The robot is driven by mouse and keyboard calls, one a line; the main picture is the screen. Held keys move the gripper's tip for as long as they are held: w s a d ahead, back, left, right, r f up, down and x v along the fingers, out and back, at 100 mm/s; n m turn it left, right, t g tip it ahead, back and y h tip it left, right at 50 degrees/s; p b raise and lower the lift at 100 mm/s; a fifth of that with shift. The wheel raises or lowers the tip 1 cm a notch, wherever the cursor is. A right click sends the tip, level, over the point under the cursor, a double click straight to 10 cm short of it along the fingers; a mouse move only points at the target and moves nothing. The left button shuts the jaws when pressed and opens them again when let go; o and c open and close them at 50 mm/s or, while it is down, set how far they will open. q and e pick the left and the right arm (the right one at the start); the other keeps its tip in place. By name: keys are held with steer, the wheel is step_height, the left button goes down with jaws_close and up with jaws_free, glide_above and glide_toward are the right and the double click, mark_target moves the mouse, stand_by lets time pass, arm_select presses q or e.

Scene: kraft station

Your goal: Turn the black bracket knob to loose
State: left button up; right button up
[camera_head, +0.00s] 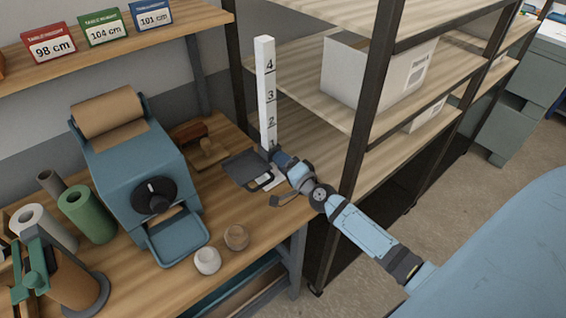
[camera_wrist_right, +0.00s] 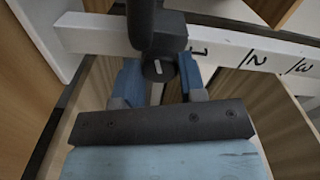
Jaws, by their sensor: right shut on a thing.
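A white upright post (camera_head: 265,90) with black numbers stands at the right end of the wooden bench. A black bracket (camera_head: 243,166) sits low on it, its flat plate reaching left. In the right wrist view the black bracket knob (camera_wrist_right: 158,69), with a small white mark on its face, lies between the two blue fingers of my right gripper (camera_wrist_right: 160,84). My right gripper (camera_head: 277,160) is shut on the knob; in the head view it hides the knob. The numbered post also crosses the wrist view (camera_wrist_right: 235,50). My left gripper is not in view.
A blue paper dispenser (camera_head: 130,165) with its own black dial (camera_head: 154,195) stands left of the post. Small jars (camera_head: 236,237) stand at the bench's front. A shelf rack upright (camera_head: 370,110) rises close to my right arm. Behind it is a white box (camera_head: 375,75).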

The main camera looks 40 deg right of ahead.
steer(key=o, duration=0.9)
steer(key=s+b, duration=0.1)
steer(key=s, duration=0.3)
steer(key=s+b, duration=0.1)
steer(key=s, duration=0.4)
steer(key=s+d+b, duration=0.1)
steer(key=s, duration=0.3)
steer(key=shift+s+d, duration=0.1)
steer(key=shift+s, duration=0.3)
steer(key=s+a+f+n+g, duration=0.2)
steer(key=s+a+f+n, duration=0.2)
steer(key=a+n, duration=0.1)
steer(key=s+a+f+n+g+y, duration=0.1)
steer(key=s+a+f+n+g, duration=0.1)
steer(key=s+a+f+n, duration=0.2)
steer(key=s+a+f+n+g+p, duration=0.1)
steer(key=s+a+f+n+g, duration=0.2)
steer(key=a+n, duration=0.4)
steer(key=shift+s+a+f+n+y, duration=0.1)
steer(key=shift+s+a+f, duration=0.15)
steer(key=shift+f, duration=0.2)
steer(key=shift+s+a+f+n+y, duration=0.1)
steer(key=shift+s+a+f, duration=0.05)
steer(key=shift+a+f, duration=0.25)
steer(key=shift+s+a+f+n+y, duration=0.1)
steer(key=shift+s+a+f, duration=0.15)
steer(key=shift+f, duration=0.25)
